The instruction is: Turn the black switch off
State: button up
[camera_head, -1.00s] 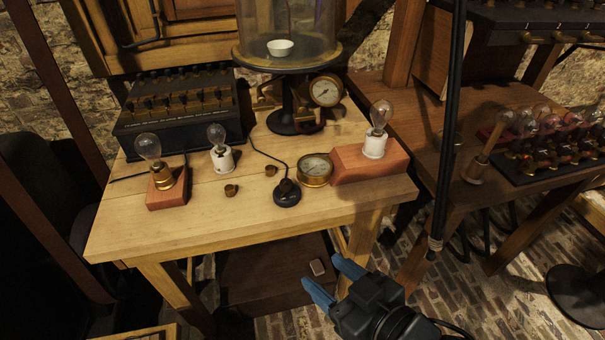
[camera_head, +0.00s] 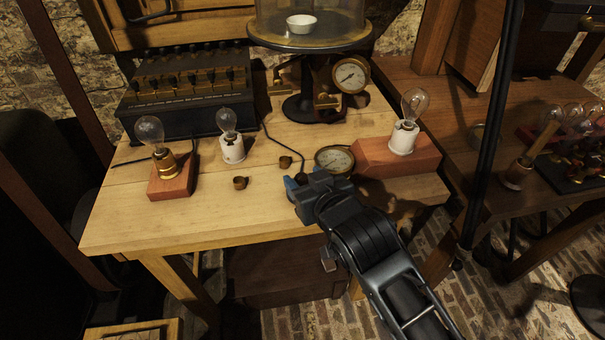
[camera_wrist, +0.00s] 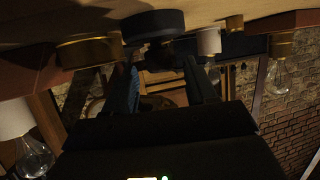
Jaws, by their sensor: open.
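The black switch (camera_wrist: 152,25) shows in the wrist view, which looks upside down, as a round dark base on the table. Its darker knob (camera_wrist: 158,52) is dim, near and roughly between my fingertips; I cannot tell whether they touch it. In the head view my gripper (camera_head: 312,183) is over the front of the table and hides the switch. Only the switch's black cord (camera_head: 283,148) shows behind it. In the wrist view my gripper (camera_wrist: 163,75) is open, with one finger on each side and nothing held.
A brass gauge (camera_head: 334,160) lies close to the right of my gripper. Beyond it is a red block (camera_head: 385,160) with a bulb. Small brass pieces (camera_head: 240,183) and bulb holders stand to the left. A bell-jar stand (camera_head: 310,40) is behind. The left front of the table is clear.

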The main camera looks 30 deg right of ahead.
jog(key=shift+x, duration=1.2)
jog(key=c, duration=1)
jog(key=shift+o, duration=0.2)
